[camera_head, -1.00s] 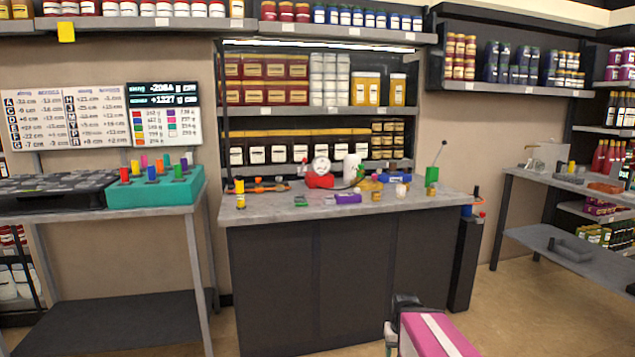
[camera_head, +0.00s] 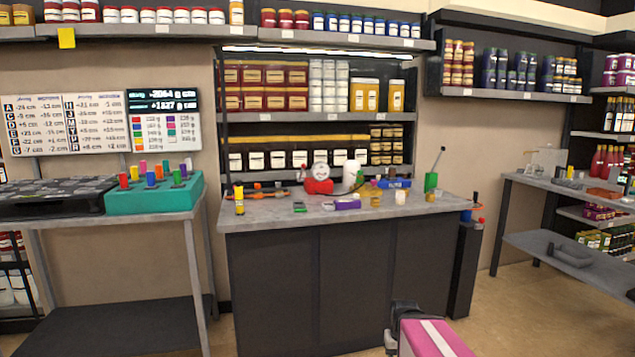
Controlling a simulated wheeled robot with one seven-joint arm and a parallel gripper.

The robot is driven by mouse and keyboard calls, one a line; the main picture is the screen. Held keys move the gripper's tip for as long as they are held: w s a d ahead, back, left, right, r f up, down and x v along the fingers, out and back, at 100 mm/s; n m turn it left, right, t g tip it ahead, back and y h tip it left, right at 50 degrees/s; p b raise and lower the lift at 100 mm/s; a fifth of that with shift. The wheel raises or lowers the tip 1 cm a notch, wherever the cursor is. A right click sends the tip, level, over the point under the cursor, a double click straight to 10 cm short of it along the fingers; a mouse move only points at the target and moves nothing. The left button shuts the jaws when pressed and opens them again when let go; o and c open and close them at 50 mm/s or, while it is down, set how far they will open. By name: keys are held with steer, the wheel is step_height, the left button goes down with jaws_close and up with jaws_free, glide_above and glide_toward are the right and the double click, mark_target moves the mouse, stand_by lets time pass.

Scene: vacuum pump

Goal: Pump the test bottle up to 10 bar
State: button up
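A red device with a round white dial (camera_head: 320,180) stands at the back of the grey-topped counter (camera_head: 262,212); it looks like the pump. A white bottle-like cylinder (camera_head: 352,175) stands just right of it and may be the test bottle. A thin dark line, perhaps a hose, shows near them. The dial reading is too small to make out. My gripper (camera_head: 398,325) appears to be the dark and pale part at the bottom edge, in front of the counter and well away from the pump, beside my pink arm link. Its fingers cannot be made out clearly.
A green block with a lever (camera_head: 431,181), a blue box (camera_head: 395,183), a purple item (camera_head: 346,203) and a yellow cylinder (camera_head: 239,201) stand on the counter. A teal peg block (camera_head: 150,198) is on the left table. The counter's front strip is mostly clear.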

jaws_close()
stand_by(1.5)
